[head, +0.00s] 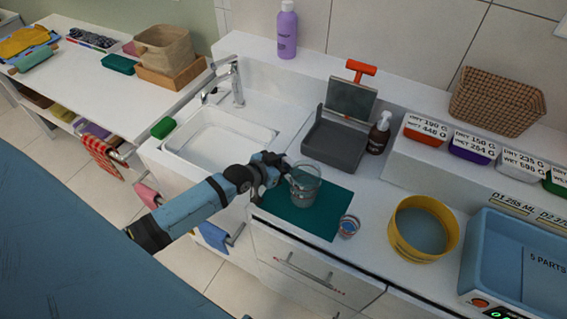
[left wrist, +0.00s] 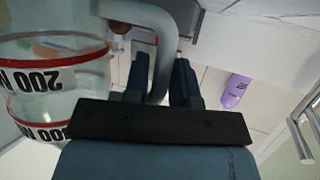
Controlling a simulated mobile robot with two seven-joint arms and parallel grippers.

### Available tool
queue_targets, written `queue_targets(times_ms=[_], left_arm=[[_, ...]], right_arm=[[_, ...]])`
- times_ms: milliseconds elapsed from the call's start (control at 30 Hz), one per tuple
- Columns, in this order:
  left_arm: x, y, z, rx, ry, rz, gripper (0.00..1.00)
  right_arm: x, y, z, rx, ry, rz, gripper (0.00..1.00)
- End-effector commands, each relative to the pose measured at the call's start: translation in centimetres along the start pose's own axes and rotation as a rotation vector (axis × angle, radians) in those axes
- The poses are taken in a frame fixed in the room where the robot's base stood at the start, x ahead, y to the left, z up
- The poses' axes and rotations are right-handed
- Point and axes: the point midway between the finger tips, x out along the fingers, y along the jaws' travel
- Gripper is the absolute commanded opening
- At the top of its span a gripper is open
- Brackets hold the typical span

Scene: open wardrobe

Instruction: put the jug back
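The jug (head: 305,188) is a clear measuring jug over the dark green mat (head: 325,220) on the counter. It looks upright; I cannot tell whether it rests on the mat or is slightly off it. My left gripper (head: 282,165) is at the jug's handle side, left of it. In the left wrist view the jug (left wrist: 88,85), with red-edged "200" labels, fills the left. Its grey handle (left wrist: 159,30) passes between the fingers of my left gripper (left wrist: 162,75) and fills the gap. My right gripper is not in view.
A small tin (head: 348,226) stands at the mat's right corner. A yellow round container (head: 447,250) and a blue tray (head: 482,240) are further right. A grey scale-like unit (head: 335,145) and brown bottle (head: 379,133) stand behind. The sink (head: 185,150) is left.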

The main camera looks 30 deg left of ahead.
Motion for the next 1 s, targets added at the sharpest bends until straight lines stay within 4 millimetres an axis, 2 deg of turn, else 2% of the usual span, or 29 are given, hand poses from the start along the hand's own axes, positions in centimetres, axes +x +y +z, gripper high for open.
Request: queue_targets(times_ms=[33, 67, 267, 500, 567, 800, 1000], left_arm=[[0.1, 0.4, 1.5, -0.006, -0.021, 0.004, 0.37], [0.1, 0.4, 1.5, -0.006, -0.021, 0.005, 0.42], [0.1, 0.6, 1.8, -0.008, -0.024, 0.007, 0.42], [-0.7, 0.7, 0.4, -0.01, -0.025, 0.008, 0.42], [-1.8, 0.6, 0.8, -0.009, -0.026, 0.007, 0.42], [-7.4, 0.4, 0.2, -0.005, -0.019, 0.005, 0.42], [-10.8, 0.2, -0.1, -0.003, -0.016, 0.003, 0.42]], right_arm=[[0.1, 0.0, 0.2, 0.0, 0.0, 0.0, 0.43], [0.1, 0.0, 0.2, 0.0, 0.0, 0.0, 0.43], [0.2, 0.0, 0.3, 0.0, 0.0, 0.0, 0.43], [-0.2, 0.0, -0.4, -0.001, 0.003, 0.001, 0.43], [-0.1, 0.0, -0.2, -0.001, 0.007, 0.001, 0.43], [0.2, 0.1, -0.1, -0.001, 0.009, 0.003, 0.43], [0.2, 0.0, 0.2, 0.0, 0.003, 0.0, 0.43]])
